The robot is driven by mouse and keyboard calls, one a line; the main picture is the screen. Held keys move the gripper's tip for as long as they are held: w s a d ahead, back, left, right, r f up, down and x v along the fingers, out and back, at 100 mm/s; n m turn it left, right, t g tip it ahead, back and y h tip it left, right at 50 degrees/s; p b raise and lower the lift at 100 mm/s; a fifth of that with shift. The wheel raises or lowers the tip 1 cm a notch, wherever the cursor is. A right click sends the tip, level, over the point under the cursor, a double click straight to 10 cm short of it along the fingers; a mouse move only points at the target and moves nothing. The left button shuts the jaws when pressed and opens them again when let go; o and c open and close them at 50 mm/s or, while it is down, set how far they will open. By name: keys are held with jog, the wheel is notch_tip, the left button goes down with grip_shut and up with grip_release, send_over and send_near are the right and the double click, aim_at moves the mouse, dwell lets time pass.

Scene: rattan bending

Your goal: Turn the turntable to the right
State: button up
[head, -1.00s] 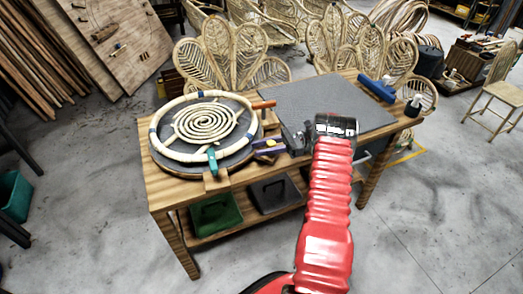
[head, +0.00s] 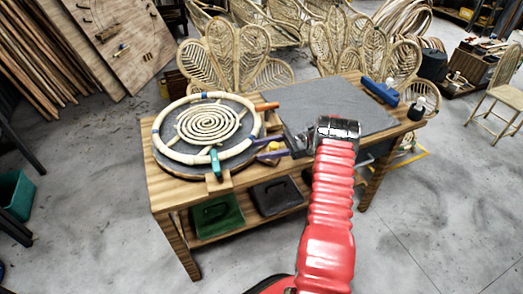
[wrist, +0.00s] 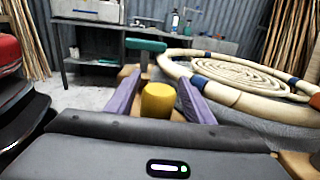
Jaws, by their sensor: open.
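The turntable (head: 188,171) is a dark round disc on the left of the wooden workbench. A pale rattan ring (head: 176,153) with blue bands and a rattan spiral (head: 208,124) lie on it. A teal clamp (head: 215,162) sits at its front edge and also shows in the wrist view (wrist: 146,45). My gripper (head: 272,148) is open at the turntable's right edge. In the wrist view its purple fingers (wrist: 160,80) stand on either side of a yellow peg (wrist: 157,103), with gaps visible. I cannot tell whether either finger touches it.
A grey mat (head: 325,105) covers the right of the bench, with a blue tool (head: 380,89) and a dark bottle (head: 417,107). An orange-handled item (head: 266,106) lies by the turntable. Green (head: 217,215) and dark bins (head: 275,195) sit below. Rattan chairs stand behind.

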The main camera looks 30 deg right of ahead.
notch_tip(320, 180, up, 10)
dwell(0.6)
jog(key=shift+f, duration=0.1)
